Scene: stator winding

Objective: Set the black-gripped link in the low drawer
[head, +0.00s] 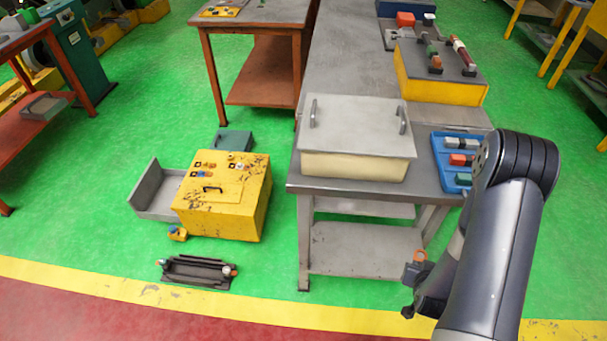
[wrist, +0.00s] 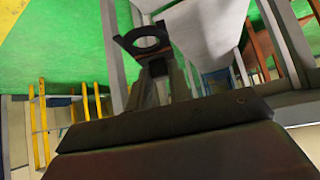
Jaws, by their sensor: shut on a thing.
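My gripper (head: 418,288) hangs low at the right of the head view, beside the grey workbench's front leg. It is shut on a small dark piece with an orange part, seemingly the link (head: 415,271). In the wrist view, a dark ring-shaped end (wrist: 147,42) stands out beyond my gripper (wrist: 160,85); the black grip cannot be made out. The low drawer (head: 150,198) is a grey open tray at floor level, pulled out on the left side of the yellow cabinet (head: 235,205). It looks empty, and my gripper is well to its right, apart from it.
The grey workbench (head: 330,190) with a lidded box (head: 355,165) and blue tray (head: 440,182) stands between. Green floor is clear between cabinet and bench.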

